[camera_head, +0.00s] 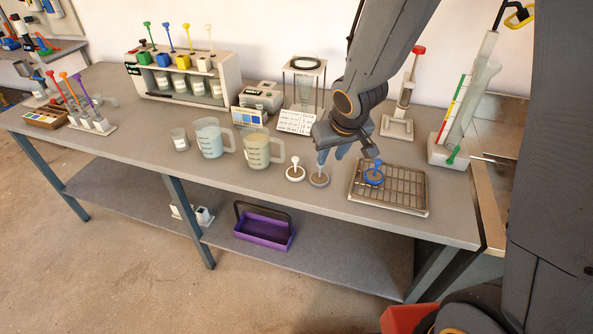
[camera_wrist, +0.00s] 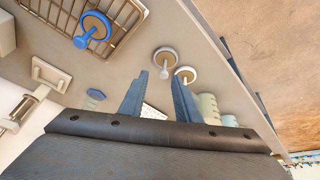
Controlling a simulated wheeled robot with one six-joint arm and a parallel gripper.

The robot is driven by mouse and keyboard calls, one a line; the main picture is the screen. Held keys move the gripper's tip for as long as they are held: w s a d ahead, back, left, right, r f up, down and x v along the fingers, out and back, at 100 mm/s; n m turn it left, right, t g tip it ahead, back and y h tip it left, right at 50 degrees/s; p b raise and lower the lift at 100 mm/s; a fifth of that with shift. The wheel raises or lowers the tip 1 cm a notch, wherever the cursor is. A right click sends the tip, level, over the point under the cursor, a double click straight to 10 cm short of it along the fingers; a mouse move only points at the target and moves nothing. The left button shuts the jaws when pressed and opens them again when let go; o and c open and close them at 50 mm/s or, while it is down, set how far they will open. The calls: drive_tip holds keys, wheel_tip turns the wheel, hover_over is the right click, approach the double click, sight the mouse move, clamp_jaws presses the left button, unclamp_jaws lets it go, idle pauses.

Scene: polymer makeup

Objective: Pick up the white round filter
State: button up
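The white round filter (camera_head: 296,173) is a small white disc with an upright knob. It lies on the grey table in front of the beige-filled jug. It also shows in the wrist view (camera_wrist: 187,74), just beyond the right finger. A similar grey-rimmed filter (camera_head: 319,179) lies close to its right; the wrist view shows it too (camera_wrist: 165,60). My gripper (camera_head: 332,154) is above the table, behind and to the right of these two filters. In the wrist view my gripper (camera_wrist: 158,78) has its two fingers apart, with nothing held between them.
A blue filter (camera_head: 374,175) sits on a wire rack tray (camera_head: 413,207) to the right. Two jugs, one blue-filled (camera_head: 208,139) and one beige-filled (camera_head: 256,150), stand to the left. A ring stand (camera_head: 304,70) stands behind. The table front near the white filter is clear.

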drive_tip(key=n+y, duration=0.2)
approach(297, 160)
wheel_tip(297, 160, down, 4)
drive_tip(key=w, duration=0.1)
drive_tip(key=shift+w+a+f+t+b, duration=0.2)
drive_tip(key=shift+w+a+f, duration=0.2)
drive_tip(key=shift+f, duration=0.15)
drive_tip(key=shift+w+a+f+t+b, duration=0.1)
drive_tip(key=shift+w+a+f+b, duration=0.15)
drive_tip(key=shift+a+f, duration=0.2)
drive_tip(key=shift+x, duration=2.6)
drive_tip(key=shift+w+d, duration=0.1)
drive_tip(key=shift+c, duration=0.2)
clamp_jaws()
